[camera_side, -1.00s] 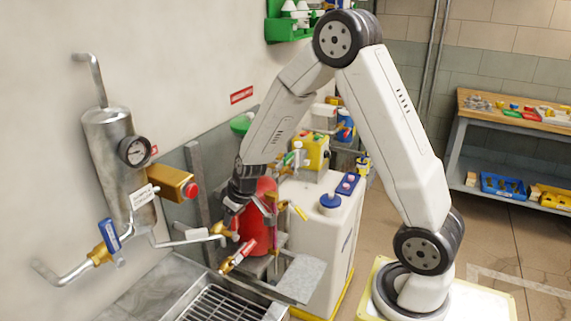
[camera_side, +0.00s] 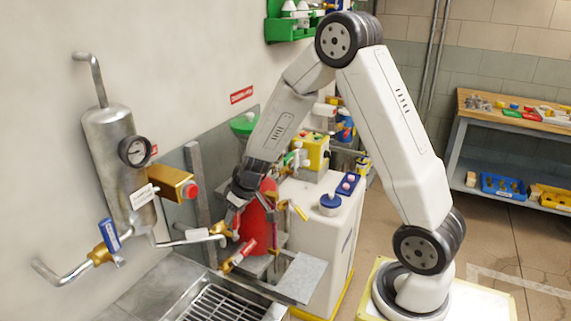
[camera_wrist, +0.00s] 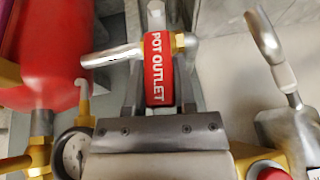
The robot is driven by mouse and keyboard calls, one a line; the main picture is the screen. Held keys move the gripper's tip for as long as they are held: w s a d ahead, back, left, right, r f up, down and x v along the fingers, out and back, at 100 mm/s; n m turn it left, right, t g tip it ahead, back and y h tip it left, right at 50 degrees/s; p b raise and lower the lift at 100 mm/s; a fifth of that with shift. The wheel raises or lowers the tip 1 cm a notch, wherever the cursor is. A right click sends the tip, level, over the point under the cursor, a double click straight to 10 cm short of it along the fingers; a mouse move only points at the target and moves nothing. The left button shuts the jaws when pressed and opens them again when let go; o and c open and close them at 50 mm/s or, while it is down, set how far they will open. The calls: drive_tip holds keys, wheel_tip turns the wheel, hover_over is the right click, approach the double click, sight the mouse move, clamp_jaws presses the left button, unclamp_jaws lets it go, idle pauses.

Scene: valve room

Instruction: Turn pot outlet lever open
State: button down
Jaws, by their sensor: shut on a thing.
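The pot outlet lever (camera_wrist: 157,70) has a red sleeve with white "POT OUTLET" lettering and stands upright in the wrist view, beside brass fittings (camera_wrist: 180,42) and a chrome pipe (camera_wrist: 112,55). My gripper (camera_wrist: 158,85) is shut on this lever, with one finger on each side of the sleeve. In the side view my gripper (camera_side: 234,208) is at the upper left of the red pot (camera_side: 258,225), above the brass valve at the end of the white pipe. The lever is largely hidden by the gripper there.
A steel cylinder with a dial gauge (camera_side: 135,151) and a blue-handled valve (camera_side: 109,235) is on the left wall. Another red-handled lever (camera_side: 240,255) is below my gripper. A sink grate (camera_side: 222,305) lies in front. A white cabinet (camera_side: 325,235) stands to the right.

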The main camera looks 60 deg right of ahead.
drive_tip(key=shift+s+d+f, duration=0.15)
drive_tip(key=shift+d, duration=0.05)
drive_tip(key=shift+d+f+m+y, duration=0.2)
drive_tip(key=shift+d+y, duration=0.2)
drive_tip(key=shift+y, duration=0.35)
drive_tip(key=shift+d+f+m+y, duration=0.1)
drive_tip(key=shift+d+m+y, duration=0.1)
drive_tip(key=shift+d+y, duration=0.4)
drive_tip(key=shift+a, duration=0.2)
drive_tip(key=shift+c, duration=2.1)
unclamp_jaws()
drive_tip(key=shift+r, duration=0.15)
drive_tip(key=shift+r+y, duration=0.1)
drive_tip(key=shift+y, duration=0.15)
drive_tip(key=v, duration=0.7)
drive_tip(key=shift+r, duration=0.25)
drive_tip(key=shift+s, duration=0.1)
